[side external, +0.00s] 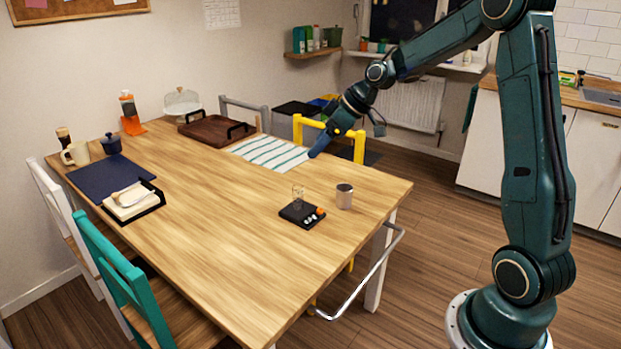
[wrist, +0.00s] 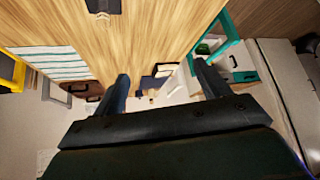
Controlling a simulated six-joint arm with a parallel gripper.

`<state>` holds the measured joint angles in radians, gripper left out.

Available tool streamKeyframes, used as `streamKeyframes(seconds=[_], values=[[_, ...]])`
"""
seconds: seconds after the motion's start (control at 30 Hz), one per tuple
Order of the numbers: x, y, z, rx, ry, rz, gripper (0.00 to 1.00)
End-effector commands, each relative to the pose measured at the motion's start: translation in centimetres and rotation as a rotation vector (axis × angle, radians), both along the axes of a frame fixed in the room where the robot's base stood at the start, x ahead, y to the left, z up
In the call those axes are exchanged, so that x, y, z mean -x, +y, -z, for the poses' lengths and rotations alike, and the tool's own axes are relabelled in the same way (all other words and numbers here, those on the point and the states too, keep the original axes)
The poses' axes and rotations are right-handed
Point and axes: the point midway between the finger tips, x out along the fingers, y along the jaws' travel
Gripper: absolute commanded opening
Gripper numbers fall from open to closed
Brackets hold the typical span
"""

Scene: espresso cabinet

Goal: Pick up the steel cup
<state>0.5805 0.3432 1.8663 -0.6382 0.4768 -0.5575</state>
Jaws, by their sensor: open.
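The steel cup (side external: 344,196) stands upright on the wooden table near its right front corner, in the side view. It is small, grey and cylindrical. I cannot make it out in the wrist view. My gripper (side external: 317,152) is above the table's far right part, near the striped cloth, apart from the cup and behind it in the side view. In the wrist view my gripper (wrist: 160,72) has its two fingers spread wide with nothing held between them.
A striped cloth (side external: 268,152) and a brown tray (side external: 208,131) lie farther back. A yellow chair (side external: 358,147) stands at the table's far side. The middle of the table (side external: 220,210) is clear.

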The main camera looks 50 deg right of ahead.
Motion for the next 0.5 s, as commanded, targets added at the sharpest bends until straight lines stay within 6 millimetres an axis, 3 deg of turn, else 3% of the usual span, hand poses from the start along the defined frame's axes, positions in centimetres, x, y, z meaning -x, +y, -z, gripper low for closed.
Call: streamKeyframes(seconds=[0.23, 0.5], values=[[-2.5, -5.1, 4.3, -0.046, -0.068, -0.024, 0.75], [-3.8, -10.3, 9.2, -0.094, -0.162, -0.037, 0.75]])
